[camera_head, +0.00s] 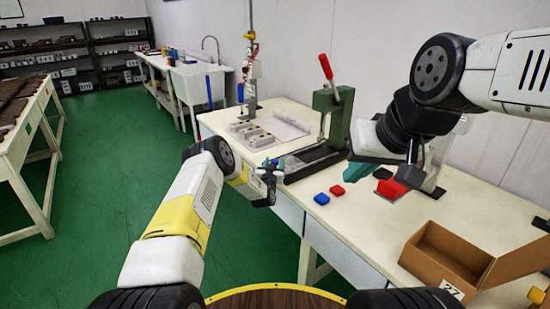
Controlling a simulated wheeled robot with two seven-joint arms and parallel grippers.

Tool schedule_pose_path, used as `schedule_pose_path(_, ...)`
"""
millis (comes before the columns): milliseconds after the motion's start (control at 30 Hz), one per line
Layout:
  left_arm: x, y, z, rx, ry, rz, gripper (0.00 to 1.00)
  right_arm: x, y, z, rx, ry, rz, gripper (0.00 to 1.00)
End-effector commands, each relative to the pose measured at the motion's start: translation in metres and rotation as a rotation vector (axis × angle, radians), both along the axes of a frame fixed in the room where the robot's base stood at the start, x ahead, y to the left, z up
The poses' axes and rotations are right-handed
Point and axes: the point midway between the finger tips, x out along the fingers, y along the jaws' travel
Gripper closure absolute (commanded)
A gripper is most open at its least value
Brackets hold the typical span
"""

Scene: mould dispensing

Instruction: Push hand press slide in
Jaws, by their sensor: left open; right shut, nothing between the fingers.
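The hand press (338,108) is a green frame with a raised red-tipped lever (326,67), standing on the white table. Its dark slide base (314,160) runs forward towards the table's front-left edge. My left gripper (270,173) is open at the front end of this base. Whether it touches the slide is too small to tell, and its fingers partly cover that end. My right gripper (345,179) has teal fingertips and is shut and empty. It is over the table, to the right of the press base and near the red and blue buttons.
A blue button (321,199) and a red button (337,190) sit on the table (345,229). An open cardboard box (440,253) stands front right. Grey mould pieces (256,134) lie left of the press.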

Motion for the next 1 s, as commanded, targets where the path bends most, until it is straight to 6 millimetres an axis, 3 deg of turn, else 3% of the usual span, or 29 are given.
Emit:
schedule_pose_path(433,0.0112,-0.0019,0.0,0.0,0.001,0.0,0.48,0.0,0.0,0.0,0.0,0.0,0.0,1.0)
schedule_pose_path(700,0.0112,-0.0018,0.0001,0.0,0.001,0.0,0.99,0.0,0.0,0.0,0.0,0.0,0.0,1.0)
schedule_pose_path(1000,0.0111,-0.0016,0.0001,0.0,0.001,0.0,1.0,0.0,0.0,0.0,0.0,0.0,0.0,1.0)
